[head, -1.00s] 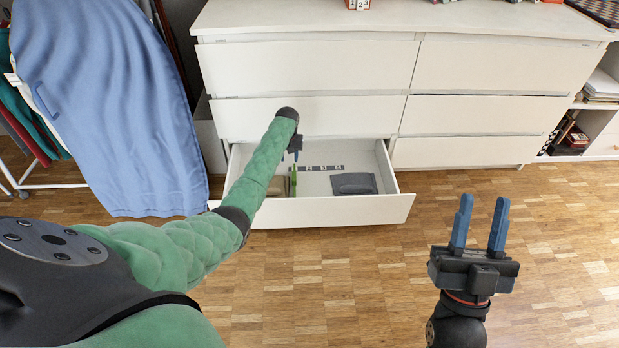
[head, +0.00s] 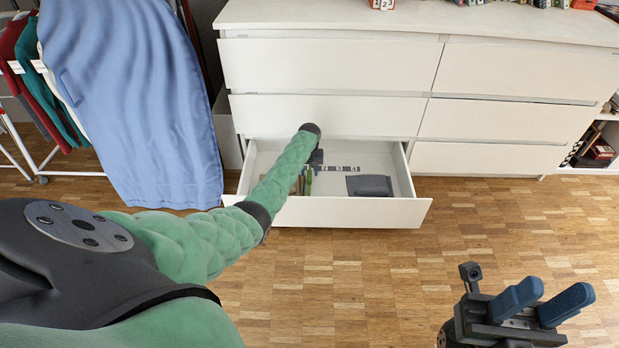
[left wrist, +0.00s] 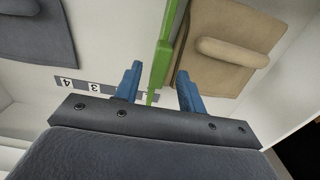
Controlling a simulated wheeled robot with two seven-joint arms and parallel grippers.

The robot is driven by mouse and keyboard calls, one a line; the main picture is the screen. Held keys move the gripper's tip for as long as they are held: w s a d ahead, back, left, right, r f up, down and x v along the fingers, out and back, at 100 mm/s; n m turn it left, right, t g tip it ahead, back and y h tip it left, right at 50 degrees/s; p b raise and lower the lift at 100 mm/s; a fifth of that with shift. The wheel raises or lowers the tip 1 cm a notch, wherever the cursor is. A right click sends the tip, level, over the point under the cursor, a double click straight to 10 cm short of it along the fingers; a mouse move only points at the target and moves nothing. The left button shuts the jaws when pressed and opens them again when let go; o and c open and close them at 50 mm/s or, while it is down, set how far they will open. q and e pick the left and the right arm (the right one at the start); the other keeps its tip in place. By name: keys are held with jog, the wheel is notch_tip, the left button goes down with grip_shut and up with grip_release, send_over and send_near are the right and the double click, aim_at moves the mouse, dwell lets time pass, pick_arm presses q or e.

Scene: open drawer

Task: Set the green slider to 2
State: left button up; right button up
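The green slider (head: 308,181) stands in the open white drawer (head: 350,212). In the left wrist view the slider (left wrist: 163,52) runs between the two blue fingers of my left gripper (left wrist: 158,88), with gaps on both sides. My left gripper (head: 315,158) is open, reaching down into the drawer. A number strip (head: 343,169) lies along the drawer's back; its 4 and 3 show in the left wrist view (left wrist: 82,87). The lower numbers are hidden behind the finger and slider. My right gripper (head: 543,302) is open and empty, above the floor at lower right.
A grey pad with a raised grip (head: 369,186) lies in the drawer, right of the slider. A tan one (left wrist: 228,47) lies on the slider's other side. A blue ironing board (head: 130,100) stands left of the white dresser (head: 330,65). The floor in front is clear.

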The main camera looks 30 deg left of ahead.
pick_arm(q)
jog(key=shift+f+b, duration=0.35)
jog(key=shift+f, duration=1.1)
grip_shut()
